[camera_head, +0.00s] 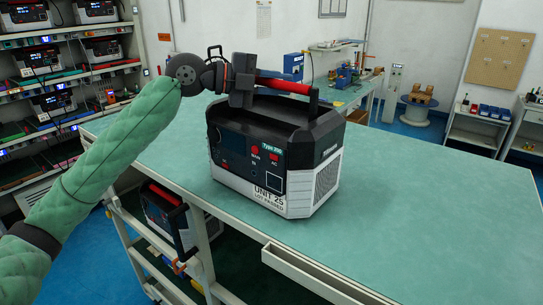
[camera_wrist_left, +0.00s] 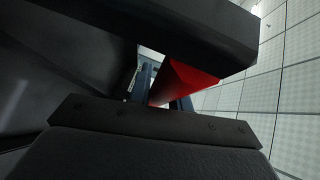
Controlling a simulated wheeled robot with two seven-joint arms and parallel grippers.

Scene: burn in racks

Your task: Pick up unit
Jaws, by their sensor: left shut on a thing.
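Unit 25 (camera_head: 262,165) is a black and white box marked "UNIT 25" with a red top handle (camera_head: 287,86). It is upright on the green-topped table (camera_head: 430,215) in the head view; I cannot tell whether its base touches the top. My left gripper (camera_head: 258,80) is shut on the handle at the top of the unit, near the handle's left end. In the left wrist view the red handle (camera_wrist_left: 185,80) shows between the dark gripper parts. My right gripper is not in view.
Racks with several similar units (camera_head: 40,58) stand at the left. A workbench (camera_head: 350,92) and a small shelf (camera_head: 480,125) stand behind. The table's right side is clear.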

